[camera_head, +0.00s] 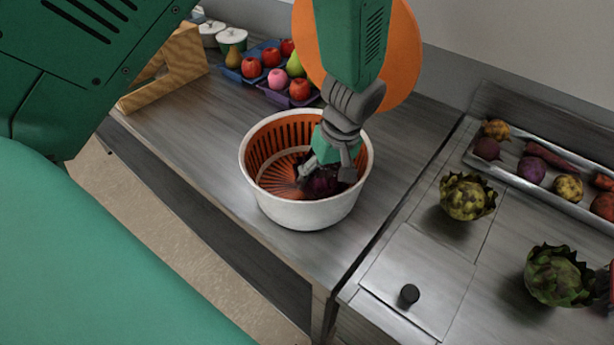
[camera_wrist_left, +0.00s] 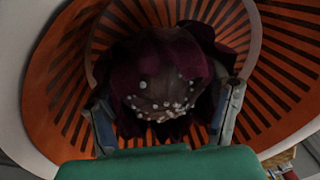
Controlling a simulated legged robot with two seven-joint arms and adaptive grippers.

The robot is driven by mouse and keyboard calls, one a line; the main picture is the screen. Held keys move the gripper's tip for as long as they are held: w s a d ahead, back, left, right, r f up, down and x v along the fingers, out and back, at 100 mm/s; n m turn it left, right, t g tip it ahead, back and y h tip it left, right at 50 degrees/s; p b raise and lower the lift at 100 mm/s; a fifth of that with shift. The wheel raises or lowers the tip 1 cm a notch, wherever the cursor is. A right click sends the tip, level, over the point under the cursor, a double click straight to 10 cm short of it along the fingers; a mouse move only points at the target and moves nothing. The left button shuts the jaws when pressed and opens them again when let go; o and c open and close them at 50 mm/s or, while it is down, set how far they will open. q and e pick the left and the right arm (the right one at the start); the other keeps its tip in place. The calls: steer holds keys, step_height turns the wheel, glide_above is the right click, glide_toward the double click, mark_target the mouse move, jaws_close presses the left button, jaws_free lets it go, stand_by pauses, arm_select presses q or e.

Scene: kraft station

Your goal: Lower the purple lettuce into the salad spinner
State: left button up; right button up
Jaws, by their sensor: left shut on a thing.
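The salad spinner (camera_head: 306,213) is a white bowl with an orange slotted basket inside, standing on the grey counter. My left gripper (camera_head: 328,176) reaches down into it from above. It is shut on the dark purple lettuce (camera_head: 322,184), which sits inside the basket, below the rim. In the left wrist view the lettuce (camera_wrist_left: 160,80) lies between the two fingers, with the slotted orange basket (camera_wrist_left: 75,75) around it. I cannot tell whether the lettuce touches the basket floor. My right gripper is not in view.
A large orange disc (camera_head: 402,60) stands behind my left wrist. Blue trays of fruit (camera_head: 262,78) and a wooden stand (camera_head: 170,70) are at the back left. Two artichokes (camera_head: 467,196) (camera_head: 556,275) and a metal vegetable tray (camera_head: 520,180) are on the right.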

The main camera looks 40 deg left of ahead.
arm_select(q)
steer(key=shift+a+f, duration=0.3)
steer(key=shift+a, duration=0.05)
steer(key=shift+s+d+f+b, duration=0.1)
steer(key=shift+f+b, duration=0.25)
steer(key=o, duration=1.3)
steer(key=shift+w+d+r, duration=0.1)
steer(key=shift+d+r, duration=0.1)
steer(key=shift+r, duration=1.1)
steer(key=shift+w+d+r, duration=0.1)
steer(key=shift+d+r, duration=0.15)
steer(key=shift+r, duration=1.1)
steer(key=shift+d+r, duration=0.2)
steer(key=shift+r, duration=1.1)
